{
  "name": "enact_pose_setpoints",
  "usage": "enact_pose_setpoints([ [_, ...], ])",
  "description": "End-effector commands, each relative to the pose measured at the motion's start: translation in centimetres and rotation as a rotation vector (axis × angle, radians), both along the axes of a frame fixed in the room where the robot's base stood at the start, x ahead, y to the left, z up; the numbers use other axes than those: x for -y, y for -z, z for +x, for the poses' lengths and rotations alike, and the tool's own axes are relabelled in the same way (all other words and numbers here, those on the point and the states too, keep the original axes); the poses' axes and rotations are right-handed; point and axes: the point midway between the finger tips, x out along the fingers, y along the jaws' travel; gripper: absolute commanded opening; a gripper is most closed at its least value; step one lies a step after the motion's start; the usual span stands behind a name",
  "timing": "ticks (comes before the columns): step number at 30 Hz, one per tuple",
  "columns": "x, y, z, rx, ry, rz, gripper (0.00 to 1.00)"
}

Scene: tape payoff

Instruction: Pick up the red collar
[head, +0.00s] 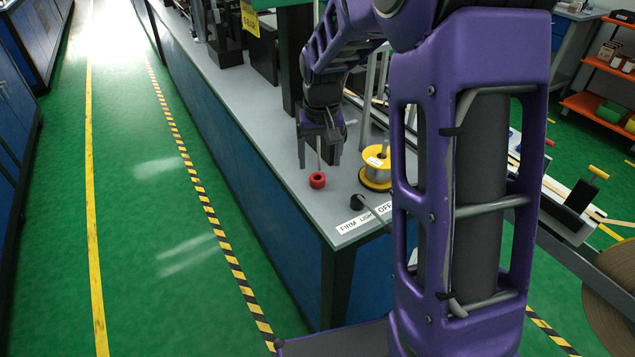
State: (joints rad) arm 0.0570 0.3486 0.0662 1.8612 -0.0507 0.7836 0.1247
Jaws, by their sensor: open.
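The red collar (317,180) is a small red ring-like piece on the grey bench top (285,150), near its left front edge. A thin pale rod or pin seems to rise just behind it. My gripper (319,165) points down above and slightly behind the collar, with its two fingers apart. The fingers look clear of the collar, though the exact gap is hard to tell at this size. My purple arm covers much of the right side of the view.
A yellow-flanged spool (376,167) stands right of the collar. A black knob (357,202) and a white label (364,217) are near the bench's front corner. Dark machinery (262,50) stands farther back. The green floor (140,200) on the left is clear.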

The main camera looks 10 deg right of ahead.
Motion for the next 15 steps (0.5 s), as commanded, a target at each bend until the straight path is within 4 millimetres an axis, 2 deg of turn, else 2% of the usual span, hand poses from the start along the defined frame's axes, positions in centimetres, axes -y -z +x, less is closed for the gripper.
enact_pose_setpoints([
  [5,-0.1,1.0,0.1,-0.002,-0.001,0.0,0.82],
  [12,-0.4,4.6,0.4,-0.004,-0.002,-0.001,0.82],
  [15,-0.4,5.3,0.6,-0.001,-0.001,0.0,0.82],
])
